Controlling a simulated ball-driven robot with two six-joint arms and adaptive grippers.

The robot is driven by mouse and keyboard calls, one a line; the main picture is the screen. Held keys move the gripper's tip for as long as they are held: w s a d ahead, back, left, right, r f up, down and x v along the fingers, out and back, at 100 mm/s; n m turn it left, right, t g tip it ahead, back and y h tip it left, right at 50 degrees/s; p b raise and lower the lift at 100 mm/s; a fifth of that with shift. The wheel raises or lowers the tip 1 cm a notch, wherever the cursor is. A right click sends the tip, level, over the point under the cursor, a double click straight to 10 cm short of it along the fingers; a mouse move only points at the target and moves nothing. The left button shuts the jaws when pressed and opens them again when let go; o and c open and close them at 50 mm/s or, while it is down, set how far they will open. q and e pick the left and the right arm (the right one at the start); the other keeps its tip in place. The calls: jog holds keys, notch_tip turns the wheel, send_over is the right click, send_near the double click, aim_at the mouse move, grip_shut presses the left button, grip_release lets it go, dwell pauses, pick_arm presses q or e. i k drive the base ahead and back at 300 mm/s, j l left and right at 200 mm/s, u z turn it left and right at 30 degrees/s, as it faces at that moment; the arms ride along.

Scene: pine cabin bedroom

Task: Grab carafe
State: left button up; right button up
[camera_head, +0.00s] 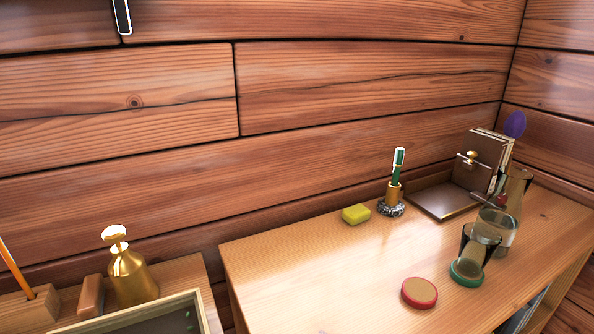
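A clear glass carafe (505,230) stands at the right of the wooden desk (330,270), its flared neck leaning toward the wall side in the picture. A dark-tinted glass (474,252) on a green coaster (466,272) stands in front of it and overlaps its lower left. The carafe's back is close to a brown letter holder (485,160). Neither of my grippers shows in the head view.
A brass bell (130,270) and a framed tray (150,318) stand on a separate surface at left. The desk's front left is clear.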

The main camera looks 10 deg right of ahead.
aim_at(502, 210)
jog(key=z, duration=1.35)
